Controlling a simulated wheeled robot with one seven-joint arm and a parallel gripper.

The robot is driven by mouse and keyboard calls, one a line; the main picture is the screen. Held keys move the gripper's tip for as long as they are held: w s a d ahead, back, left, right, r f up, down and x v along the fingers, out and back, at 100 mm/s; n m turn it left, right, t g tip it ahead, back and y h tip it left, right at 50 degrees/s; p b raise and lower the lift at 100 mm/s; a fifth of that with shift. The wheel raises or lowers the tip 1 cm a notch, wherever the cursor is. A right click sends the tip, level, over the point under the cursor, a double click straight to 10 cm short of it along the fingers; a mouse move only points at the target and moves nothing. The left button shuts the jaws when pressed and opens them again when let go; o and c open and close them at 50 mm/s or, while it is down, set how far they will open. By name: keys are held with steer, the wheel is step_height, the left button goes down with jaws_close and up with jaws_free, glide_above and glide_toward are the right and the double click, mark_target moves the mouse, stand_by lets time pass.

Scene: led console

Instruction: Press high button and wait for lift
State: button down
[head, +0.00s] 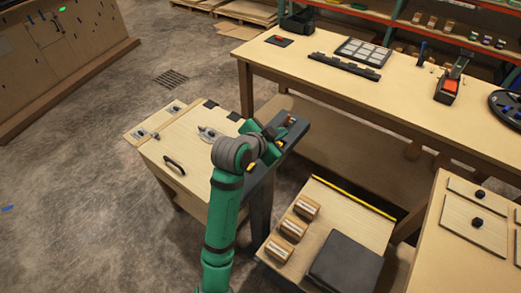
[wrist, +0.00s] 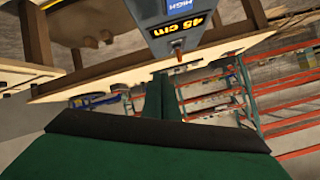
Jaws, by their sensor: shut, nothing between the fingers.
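A dark grey console (head: 262,190) stands on a post beside a wooden cabinet. In the wrist view the console (wrist: 160,22) shows a blue HIGH label (wrist: 178,3) and an amber display (wrist: 185,27) that appears to read 45 cm. A small reddish part (wrist: 180,57) shows below the display. My green gripper (head: 270,136) is shut and empty at the console's top, over its face. In the wrist view its fingers (wrist: 162,97) point toward the console. Whether they touch a button cannot be told; the HIGH button itself is not clearly visible.
A low wooden platform (head: 343,205) with a yellow edge strip holds wooden blocks (head: 293,229) and a dark box (head: 345,266). A long workbench (head: 300,65) stands behind. The wooden cabinet (head: 180,150) is left of the console. Open concrete floor lies at left.

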steer(key=a+r+m+g+y, duration=0.2)
steer(key=a+r+m, duration=0.1)
steer(key=a, duration=0.3)
steer(key=shift+a+r, duration=0.3)
steer(key=shift+r, duration=0.35)
steer(key=shift+f, duration=4.35)
steer(key=shift+f, duration=0.1)
steer(key=shift+f, duration=0.35)
